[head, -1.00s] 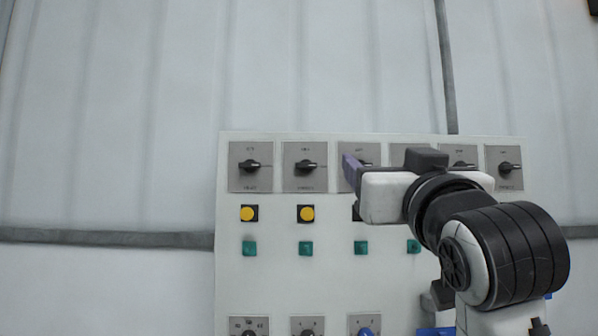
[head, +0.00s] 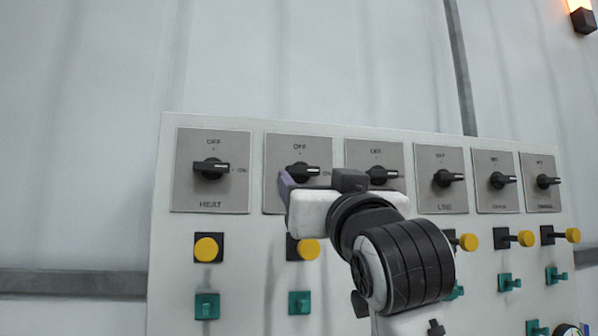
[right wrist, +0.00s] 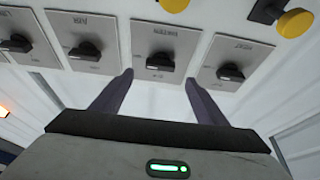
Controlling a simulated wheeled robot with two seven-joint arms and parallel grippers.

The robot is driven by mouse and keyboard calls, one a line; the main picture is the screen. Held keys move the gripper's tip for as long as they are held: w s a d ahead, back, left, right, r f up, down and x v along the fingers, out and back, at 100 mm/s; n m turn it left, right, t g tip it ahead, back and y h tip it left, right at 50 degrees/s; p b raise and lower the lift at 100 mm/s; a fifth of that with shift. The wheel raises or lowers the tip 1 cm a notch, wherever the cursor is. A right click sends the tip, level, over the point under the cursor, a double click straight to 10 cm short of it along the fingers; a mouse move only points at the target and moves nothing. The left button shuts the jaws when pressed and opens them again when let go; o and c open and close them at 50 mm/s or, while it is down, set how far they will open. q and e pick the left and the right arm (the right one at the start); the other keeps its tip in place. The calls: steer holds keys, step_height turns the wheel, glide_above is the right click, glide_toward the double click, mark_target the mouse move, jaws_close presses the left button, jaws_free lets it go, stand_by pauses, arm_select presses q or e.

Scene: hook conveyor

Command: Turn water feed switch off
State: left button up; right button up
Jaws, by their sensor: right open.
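A row of rotary switches with black knobs on grey plates runs along the top of the white panel. The second switch from the left (head: 304,171), probably the water feed switch, has its knob pointing right toward ON. Its label is covered by my gripper in the head view. My right gripper (head: 288,188) is in front of that plate's lower part. In the right wrist view this switch (right wrist: 160,62) is just beyond and between the open fingertips of my right gripper (right wrist: 158,77). Its label there is upside down and blurred. I cannot tell any contact. My left gripper is not in view.
The HEAT switch (head: 210,168) is to the left, and the LINE switch (head: 447,178) farther right. Yellow buttons (head: 208,248) and green switches (head: 207,306) stick out below the row. A lit orange lamp (head: 581,14) is at the top right.

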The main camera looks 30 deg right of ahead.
mark_target(304, 171)
steer(key=p+x, duration=0.1)
steer(key=x, duration=0.5)
steer(key=shift+w+p, duration=0.15)
steer(key=shift+p, duration=0.25)
steer(key=shift+w+d+r, duration=0.15)
steer(key=shift+w+r, duration=0.15)
steer(key=shift+w, duration=0.45)
steer(key=shift+c, duration=0.4)
steer(key=c, duration=1)
